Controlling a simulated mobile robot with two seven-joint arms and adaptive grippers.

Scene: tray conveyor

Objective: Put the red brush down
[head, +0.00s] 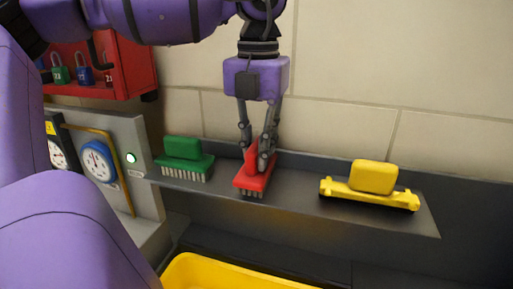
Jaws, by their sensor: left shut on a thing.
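The red brush (253,178) is at the middle of the dark grey shelf (300,200), bristles down. It appears to rest on the shelf, with its front end near the shelf's front edge. My left gripper (262,160) comes down from above and is shut on the red brush's handle. The fingers hide part of the handle. My right gripper is not in view.
A green brush (184,160) stands to the left on the shelf and a yellow brush (372,180) to the right. A yellow bin (215,268) is below. A gauge panel (122,135) and a red padlock box (130,68) are at left.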

